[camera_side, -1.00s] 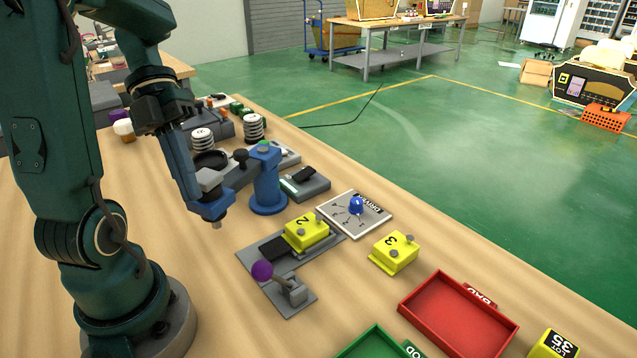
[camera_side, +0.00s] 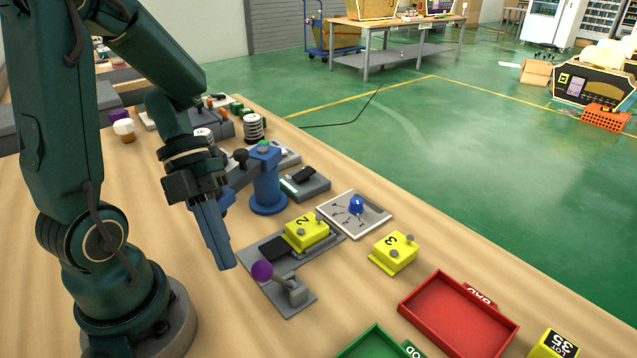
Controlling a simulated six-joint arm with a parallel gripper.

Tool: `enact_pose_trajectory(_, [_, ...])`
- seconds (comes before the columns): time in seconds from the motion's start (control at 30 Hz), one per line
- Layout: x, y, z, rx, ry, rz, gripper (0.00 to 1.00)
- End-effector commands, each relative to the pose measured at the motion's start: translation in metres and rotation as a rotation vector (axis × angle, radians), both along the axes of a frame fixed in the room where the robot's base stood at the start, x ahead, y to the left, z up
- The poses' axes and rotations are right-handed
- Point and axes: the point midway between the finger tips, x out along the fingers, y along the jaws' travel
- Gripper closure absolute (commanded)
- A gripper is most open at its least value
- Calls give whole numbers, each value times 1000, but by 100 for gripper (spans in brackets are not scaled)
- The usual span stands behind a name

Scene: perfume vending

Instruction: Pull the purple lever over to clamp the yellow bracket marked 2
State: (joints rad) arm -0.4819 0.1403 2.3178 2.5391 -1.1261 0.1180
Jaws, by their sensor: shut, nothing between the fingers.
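The purple lever knob (camera_side: 262,271) sits on a grey rod that slopes down right to a pivot block (camera_side: 293,291) on a grey base plate (camera_side: 262,255). The yellow bracket marked 2 (camera_side: 306,232) sits on the far right part of that plate, beside a black block (camera_side: 276,248). The knob points to the left, away from the bracket. My gripper (camera_side: 227,266) is shut and empty, pointing down. In the picture its tip is just left of the knob and apart from it; its height above the table is hard to tell.
A blue post press (camera_side: 268,182) stands behind my gripper. A yellow bracket marked 3 (camera_side: 394,252), a white panel with a blue knob (camera_side: 355,213), a red tray (camera_side: 459,314) and a green tray (camera_side: 373,343) lie to the right. The near table left of the plate is clear.

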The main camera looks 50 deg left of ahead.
Motion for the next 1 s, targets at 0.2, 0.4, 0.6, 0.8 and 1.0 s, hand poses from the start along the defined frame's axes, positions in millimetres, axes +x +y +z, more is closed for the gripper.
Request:
enact_pose_trajectory(0.2, [11,-16,4,1,-1,-3,100])
enact_pose_trajectory(0.4, [14,-21,6,-1,-1,0,100])
enact_pose_trajectory(0.6, [14,-21,6,-1,0,1,100])
enact_pose_trajectory(0.8, [15,-21,6,-1,-1,0,100])
enact_pose_trajectory(1.0, [19,-21,9,-1,-1,0,100])
